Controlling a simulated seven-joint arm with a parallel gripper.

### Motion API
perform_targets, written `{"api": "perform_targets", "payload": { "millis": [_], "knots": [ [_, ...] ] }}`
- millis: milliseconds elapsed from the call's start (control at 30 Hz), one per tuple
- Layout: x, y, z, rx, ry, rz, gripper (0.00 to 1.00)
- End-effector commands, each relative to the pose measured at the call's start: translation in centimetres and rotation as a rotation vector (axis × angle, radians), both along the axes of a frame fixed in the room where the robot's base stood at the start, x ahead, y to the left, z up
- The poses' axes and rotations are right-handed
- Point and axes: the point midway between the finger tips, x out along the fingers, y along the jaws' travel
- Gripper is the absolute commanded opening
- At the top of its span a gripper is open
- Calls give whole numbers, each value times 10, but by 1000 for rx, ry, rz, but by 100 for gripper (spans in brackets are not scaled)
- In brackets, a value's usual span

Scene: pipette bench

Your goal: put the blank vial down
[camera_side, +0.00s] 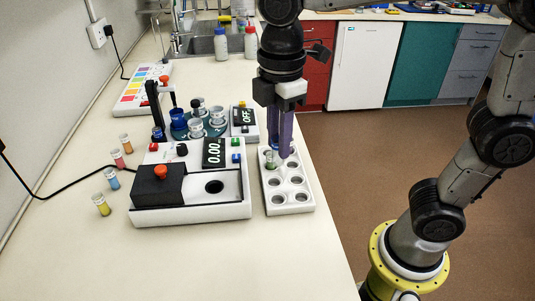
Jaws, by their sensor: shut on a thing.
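My gripper (280,149) points straight down over the back of the white rack (288,211), its long purple fingers closed together. It is shut on a small clear vial with a greenish tint, the blank vial (270,160), which shows at the lower left of the fingers. The vial is upright at the rack's back left hole. The fingers hide part of it, and I cannot tell whether its base rests in the hole. The other visible rack holes look empty.
Left of the rack stands a white instrument (192,211) with an open round well and a display reading 0.00. Behind are a vial carousel (198,128) and a box reading OFF (244,121). Several coloured vials (101,204) stand at left. The front bench is clear.

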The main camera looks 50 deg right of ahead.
Motion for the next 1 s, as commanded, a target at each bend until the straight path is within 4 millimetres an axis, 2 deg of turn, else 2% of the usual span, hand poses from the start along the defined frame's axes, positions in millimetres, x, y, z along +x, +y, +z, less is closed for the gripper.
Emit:
{"api": "perform_targets", "payload": {
  "millis": [300,500,733,900,1000],
  "knots": [
    [0,0,0,0,0,7,0],
    [0,-3,-5,0,0,113,0],
    [3,-60,-15,0,5,106,0],
    [0,-102,-19,2,7,18,0],
    [-2,-119,-20,2,8,-43,0]
  ]
}}
